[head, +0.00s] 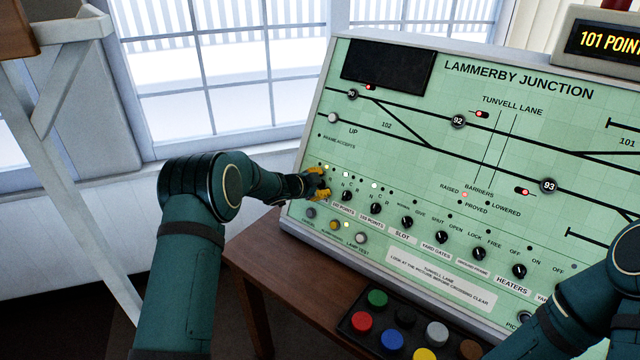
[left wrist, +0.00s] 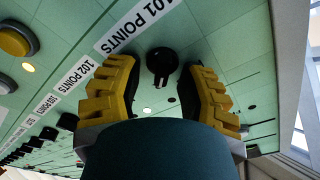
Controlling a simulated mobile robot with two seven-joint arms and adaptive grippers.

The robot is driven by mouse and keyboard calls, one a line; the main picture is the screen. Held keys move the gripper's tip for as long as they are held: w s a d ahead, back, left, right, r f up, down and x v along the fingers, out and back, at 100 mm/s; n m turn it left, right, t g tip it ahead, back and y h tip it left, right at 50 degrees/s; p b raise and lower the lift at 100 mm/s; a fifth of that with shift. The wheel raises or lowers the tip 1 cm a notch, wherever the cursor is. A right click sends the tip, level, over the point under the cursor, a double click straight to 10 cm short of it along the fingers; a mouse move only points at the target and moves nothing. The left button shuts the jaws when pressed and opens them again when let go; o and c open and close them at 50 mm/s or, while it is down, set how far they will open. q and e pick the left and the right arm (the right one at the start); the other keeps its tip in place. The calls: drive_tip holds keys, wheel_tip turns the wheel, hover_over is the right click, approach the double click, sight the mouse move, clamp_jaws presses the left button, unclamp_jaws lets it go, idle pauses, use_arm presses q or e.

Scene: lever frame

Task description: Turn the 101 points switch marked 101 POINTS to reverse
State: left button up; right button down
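The 101 points switch is a black round knob (left wrist: 162,62) above the white label "101 POINTS" (left wrist: 135,22), seen in the left wrist view. Its pointer end faces away from the label, toward a lit white lamp (left wrist: 147,111). My left gripper (left wrist: 158,88) is open, with one yellow finger on each side of the knob; a gap shows on the left, and contact on the right cannot be told. In the head view my left gripper (head: 318,185) is at the panel's left end and hides this knob. My right gripper is out of view.
More knobs run rightward, starting with the 102 points knob (head: 346,196). Small push buttons (head: 335,226) sit below the row. A box of coloured buttons (head: 412,330) stands before the panel. A display (head: 605,40) reads "101 POIN", cut off. My right arm is at lower right.

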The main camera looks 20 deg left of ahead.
use_arm(q)
drive_tip(key=shift+w+f, duration=0.1)
drive_tip(key=v, duration=1.2)
idle(0.4)
